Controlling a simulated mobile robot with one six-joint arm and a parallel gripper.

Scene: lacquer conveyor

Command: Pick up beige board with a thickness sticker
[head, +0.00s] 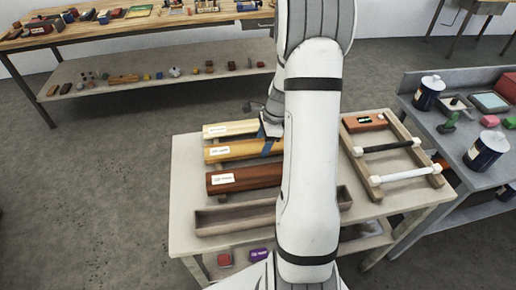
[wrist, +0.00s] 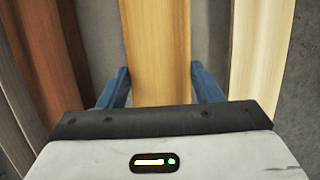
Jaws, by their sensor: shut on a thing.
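Three boards with white stickers at their left ends lie side by side on the pale table. The far one is a pale cream board (head: 230,126), the middle one a tan-yellow board (head: 243,148), and the near one a red-brown board (head: 250,177). My gripper (head: 268,131) is at the right part of the tan-yellow board. In the wrist view, my gripper's blue fingers (wrist: 164,82) are shut on the tan-yellow board (wrist: 160,45), one on each side. The cream board (wrist: 262,50) is to the right and the red-brown board (wrist: 42,60) to the left. My arm hides the boards' right ends.
An empty wooden trough (head: 235,220) lies at the table's near edge. A wooden rack (head: 362,165) with dark and white rollers stands right of my arm. A grey bench (head: 435,130) with cans is at right. A wooden workbench (head: 130,28) is behind.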

